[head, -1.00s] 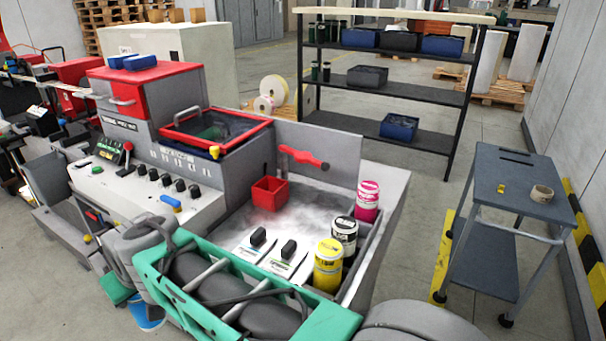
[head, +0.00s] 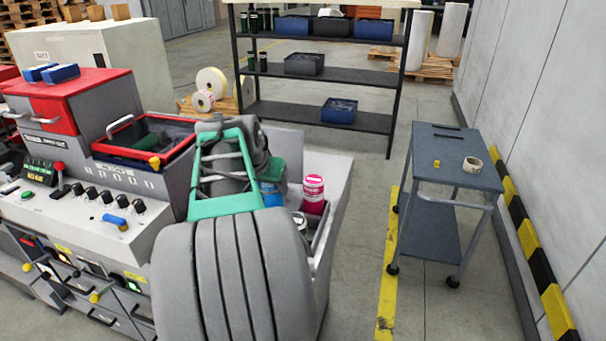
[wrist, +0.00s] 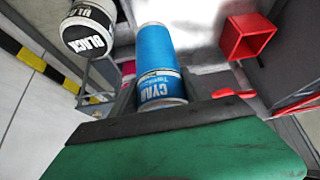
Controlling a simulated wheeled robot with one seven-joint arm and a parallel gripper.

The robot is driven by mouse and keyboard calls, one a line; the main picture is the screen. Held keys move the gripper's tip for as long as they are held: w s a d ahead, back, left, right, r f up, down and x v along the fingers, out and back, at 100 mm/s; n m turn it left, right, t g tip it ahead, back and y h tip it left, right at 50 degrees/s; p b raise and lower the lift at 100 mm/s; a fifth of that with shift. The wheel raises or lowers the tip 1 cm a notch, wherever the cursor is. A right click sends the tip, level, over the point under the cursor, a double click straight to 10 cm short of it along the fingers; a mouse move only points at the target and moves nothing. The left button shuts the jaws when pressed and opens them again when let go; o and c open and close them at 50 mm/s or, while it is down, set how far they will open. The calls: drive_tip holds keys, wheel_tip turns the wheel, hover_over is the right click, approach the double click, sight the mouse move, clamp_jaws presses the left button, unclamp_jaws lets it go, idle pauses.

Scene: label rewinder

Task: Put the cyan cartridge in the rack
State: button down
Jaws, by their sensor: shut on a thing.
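The cyan cartridge (wrist: 158,55) is a blue cylinder with a white-lettered label, held in my gripper (wrist: 157,103) in the wrist view. In the head view the cyan cartridge (head: 271,193) shows partly beside my arm, below the green part of my gripper (head: 277,170). The rack (head: 322,233) is a grey walled strip along the right side of the machine top. The magenta cartridge (head: 313,193) stands at its far end. The black cartridge (head: 300,220) is nearer, mostly hidden by my arm; its label shows in the wrist view (wrist: 88,28).
A red open box (wrist: 247,37) sits on the machine top. A grey cart (head: 445,170) with a tape roll (head: 473,164) stands right, across a clear aisle. A shelf unit (head: 320,75) stands behind.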

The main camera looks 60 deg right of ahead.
drive_tip(key=s+d+r+m+g, duration=0.1)
drive_tip(key=s+d+m, duration=0.2)
drive_tip(key=s+d, duration=0.35)
wheel_tip(320, 180, down, 9)
drive_tip(key=a+b, duration=0.1)
drive_tip(key=b, duration=0.5)
drive_tip(key=shift+s+a, duration=0.15)
drive_tip(key=shift+s, duration=0.3)
drive_tip(key=shift+f+b, duration=0.25)
drive_tip(key=shift+b, duration=0.15)
drive_tip(key=shift+c, duration=2.1)
unclamp_jaws()
drive_tip(key=shift+a, duration=0.1)
